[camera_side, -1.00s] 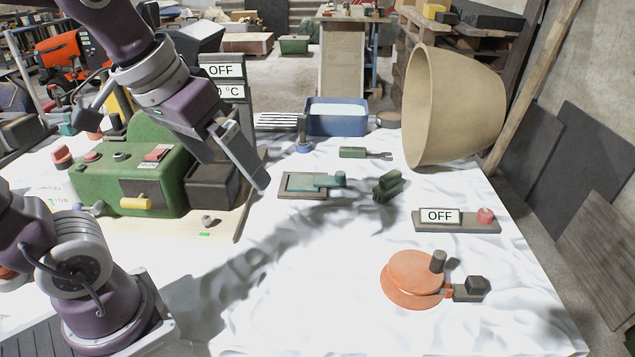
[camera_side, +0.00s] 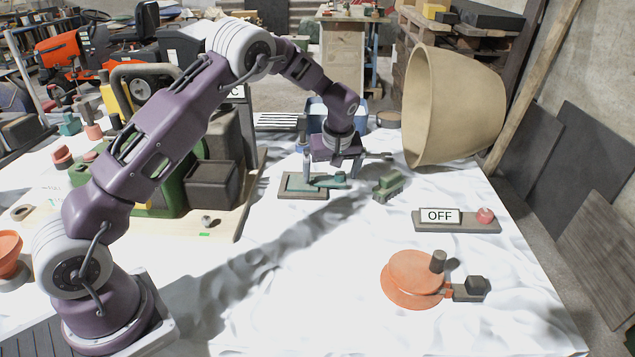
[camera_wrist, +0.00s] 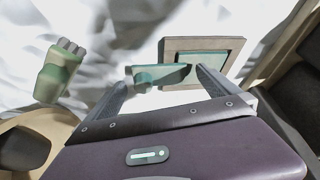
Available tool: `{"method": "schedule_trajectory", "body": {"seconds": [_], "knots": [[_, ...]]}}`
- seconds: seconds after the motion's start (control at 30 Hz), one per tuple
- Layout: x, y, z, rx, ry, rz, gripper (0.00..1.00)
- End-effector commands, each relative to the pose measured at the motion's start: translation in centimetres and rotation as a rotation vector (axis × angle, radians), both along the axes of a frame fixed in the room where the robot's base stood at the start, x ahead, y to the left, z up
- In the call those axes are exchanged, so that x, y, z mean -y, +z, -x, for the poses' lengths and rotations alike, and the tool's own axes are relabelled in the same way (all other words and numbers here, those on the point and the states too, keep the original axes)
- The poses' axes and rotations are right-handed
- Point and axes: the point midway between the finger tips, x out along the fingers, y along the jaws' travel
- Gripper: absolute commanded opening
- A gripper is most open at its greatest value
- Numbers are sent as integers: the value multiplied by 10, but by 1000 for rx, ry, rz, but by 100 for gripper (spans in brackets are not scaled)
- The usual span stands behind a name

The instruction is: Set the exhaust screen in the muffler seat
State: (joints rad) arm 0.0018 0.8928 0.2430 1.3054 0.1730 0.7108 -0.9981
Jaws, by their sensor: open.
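My gripper (camera_side: 331,176) points down over the flat tray on the white cloth. It is open, and its fingers stand either side of a teal strip with a round knob (camera_wrist: 150,77) in the wrist view. The strip's knob (camera_side: 340,177) also shows in the side view; I see no grip on it. The strip reaches over the brown-rimmed tray with a teal inset (camera_side: 288,192); the tray also shows in the wrist view (camera_wrist: 232,44). The green machine (camera_side: 172,190) at left is largely hidden by my arm. I cannot tell which part is the exhaust screen or the muffler seat.
A green brush-like block (camera_side: 388,187) lies right of my gripper. An OFF sign panel (camera_side: 456,222) and an orange disc (camera_side: 412,278) lie front right. The front middle cloth is clear.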

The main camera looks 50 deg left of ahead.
Motion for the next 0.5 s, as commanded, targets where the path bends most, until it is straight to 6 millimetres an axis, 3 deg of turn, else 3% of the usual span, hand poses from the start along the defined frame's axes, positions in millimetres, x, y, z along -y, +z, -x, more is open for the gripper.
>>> {"method": "schedule_trajectory", "body": {"seconds": [0.1, 0.3, 0.5], "knots": [[-3, -9, -2, 0, 1, 1, 100], [-3, -9, -2, 1, 1, 1, 98], [-3, -9, -2, 0, 0, 1, 59]]}}
